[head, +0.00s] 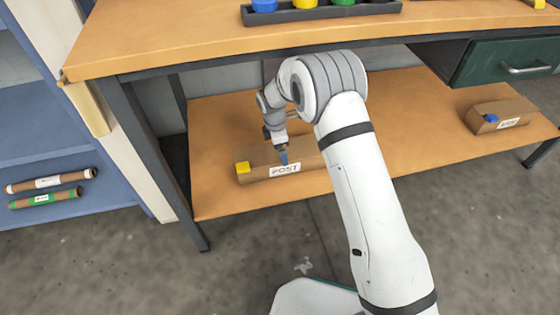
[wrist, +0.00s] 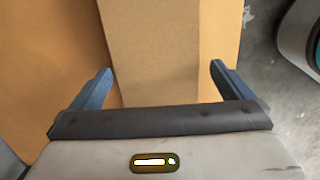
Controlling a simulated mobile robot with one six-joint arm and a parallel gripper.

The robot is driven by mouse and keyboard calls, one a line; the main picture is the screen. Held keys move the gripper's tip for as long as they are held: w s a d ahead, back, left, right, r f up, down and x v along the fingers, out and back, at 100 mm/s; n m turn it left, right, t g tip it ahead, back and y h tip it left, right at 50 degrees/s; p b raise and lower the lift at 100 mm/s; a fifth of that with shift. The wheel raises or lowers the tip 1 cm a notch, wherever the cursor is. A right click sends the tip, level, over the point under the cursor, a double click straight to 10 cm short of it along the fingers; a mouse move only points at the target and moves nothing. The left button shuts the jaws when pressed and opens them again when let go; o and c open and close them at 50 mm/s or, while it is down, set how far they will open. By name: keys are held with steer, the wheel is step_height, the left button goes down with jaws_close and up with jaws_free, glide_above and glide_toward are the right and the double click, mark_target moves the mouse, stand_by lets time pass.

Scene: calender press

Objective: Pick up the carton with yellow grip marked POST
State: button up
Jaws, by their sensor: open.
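The carton marked POST (head: 262,171) lies on the lower shelf of the workbench in the head view. It is brown cardboard with a yellow grip (head: 243,167) at its left end and a white POST label (head: 285,170) on its front. My gripper (head: 283,157) is at the carton, near the label, and my arm hides part of the carton's right side. In the wrist view, the two blue fingers of my gripper (wrist: 160,82) are spread apart, with brown cardboard of the carton (wrist: 155,45) between them. The fingers show a gap on both sides of it.
A second carton with a blue grip (head: 499,116) lies at the right of the lower shelf (head: 410,140). The tabletop (head: 180,35) is close above my arm, with a green drawer (head: 510,62) at right. Labelled tubes (head: 50,181) lie on a blue shelf at left.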

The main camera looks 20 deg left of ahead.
steer(key=f, duration=0.2)
steer(key=b, duration=0.1)
steer(key=shift+w+d+f, duration=0.2)
steer(key=shift+d+f, duration=0.05)
steer(key=shift+f, duration=0.15)
step_height(320, 180, down, 5)
steer(key=b, duration=0.3)
steer(key=shift+w+a+f, duration=0.1)
steer(key=shift+f, duration=0.05)
steer(key=shift+c, duration=0.3)
steer(key=c, duration=0.8)
